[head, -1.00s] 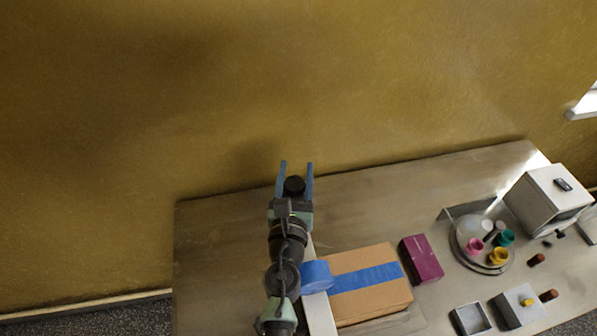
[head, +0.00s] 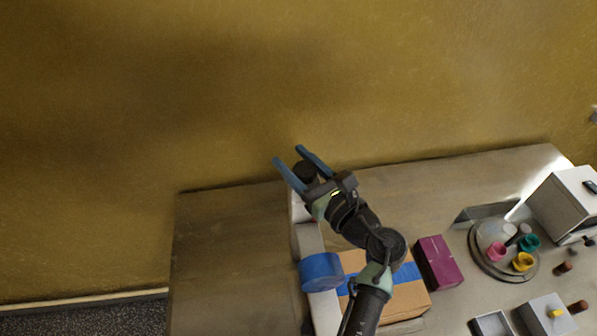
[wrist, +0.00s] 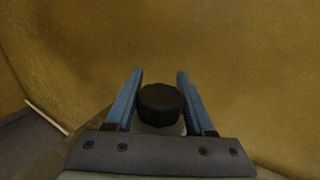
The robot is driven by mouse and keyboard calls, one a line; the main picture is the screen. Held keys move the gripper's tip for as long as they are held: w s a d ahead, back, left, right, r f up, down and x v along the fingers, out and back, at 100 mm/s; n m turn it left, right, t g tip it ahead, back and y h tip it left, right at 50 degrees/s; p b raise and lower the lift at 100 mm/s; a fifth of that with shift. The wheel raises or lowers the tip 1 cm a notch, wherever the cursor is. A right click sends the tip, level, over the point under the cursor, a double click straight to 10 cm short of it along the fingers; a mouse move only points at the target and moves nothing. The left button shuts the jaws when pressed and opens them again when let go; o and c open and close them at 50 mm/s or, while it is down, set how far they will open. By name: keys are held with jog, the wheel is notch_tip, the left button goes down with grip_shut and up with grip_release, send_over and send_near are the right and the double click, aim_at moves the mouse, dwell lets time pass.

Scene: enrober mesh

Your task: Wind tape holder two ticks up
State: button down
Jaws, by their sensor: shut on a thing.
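My gripper (head: 289,155) is at the far edge of the table, its two blue fingers pointing up and left. It is shut on a black round knob (head: 304,171), with a finger on each side. The knob also shows in the wrist view (wrist: 161,104), between the blue fingers (wrist: 160,76). The pale tape holder (head: 309,239) runs from under my gripper towards the front. A blue tape roll (head: 321,272) sits on it, beside a cardboard box (head: 407,303) with a blue tape strip. My arm hides part of the box. I see no tick marks.
A magenta box (head: 438,263) stands right of the cardboard box. The table's left part (head: 225,260) is clear.

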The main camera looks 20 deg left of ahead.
jog(key=n+g+b, duration=0.1)
jog(key=b, duration=0.1)
jog(key=n+g+y+b, duration=0.1)
jog(key=g+b, duration=0.1)
jog(key=b, duration=0.1)
jog(key=n+g+b, duration=0.1)
jog(key=b, duration=0.1)
jog(key=shift+s+a+f+g+y, duration=0.15)
jog(key=shift+s+f+g+y, duration=0.2)
jog(key=shift+f+g+y, duration=0.05)
jog(key=g+b, duration=0.1)
jog(key=b, duration=0.1)
jog(key=n+g+b, duration=0.1)
jog(key=b, duration=0.1)
jog(key=shift+s+r+n, duration=0.15)
jog(key=shift+s+n, duration=0.1)
jog(key=shift+n, duration=0.05)
jog(key=shift+r, duration=0.1)
jog(key=shift+a+r+n+g+b, duration=0.1)
jog(key=shift+n+g+b, duration=0.2)
jog(key=shift+g+b, duration=0.15)
jog(key=shift+c, duration=1.4)
grip_release()
